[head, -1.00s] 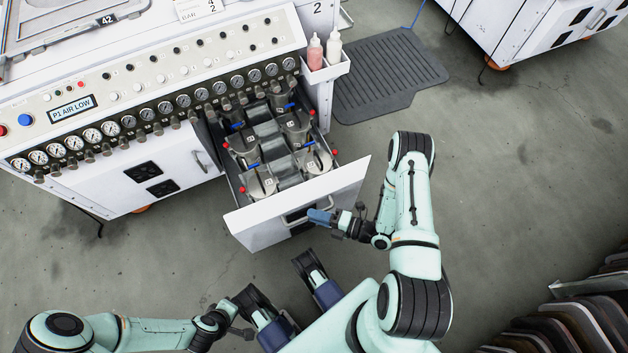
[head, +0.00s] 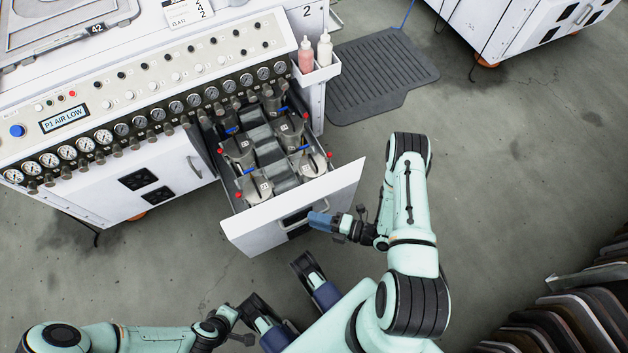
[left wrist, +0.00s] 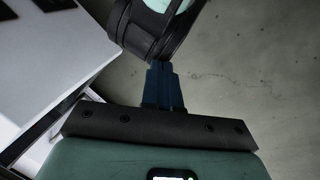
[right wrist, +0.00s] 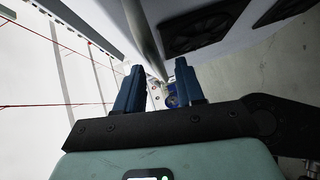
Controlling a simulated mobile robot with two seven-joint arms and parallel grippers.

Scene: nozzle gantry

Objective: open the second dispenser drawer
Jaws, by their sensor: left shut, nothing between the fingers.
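The dispenser drawer (head: 340,184) is pulled well out of the white cabinet, with its front panel toward me. Several grey canisters with red and blue fittings stand in it. Its handle (head: 296,217) is on the front panel. My right gripper (head: 319,221) is at the right end of the handle; its blue fingers also show in the right wrist view (right wrist: 160,90). They are apart, with a metal bar running up near them. I cannot tell whether they touch the handle. My left gripper's fingers are together in the left wrist view (left wrist: 162,88), empty and clear of the drawer.
The cabinet has a row of gauges (head: 104,137) and a display (head: 65,118) reading "P1 AIR LOW". A bottle holder (head: 322,72) with two bottles hangs at its right side. A black mat (head: 382,78) lies beyond. Dark panels (head: 590,315) stand at lower right. The floor between is open.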

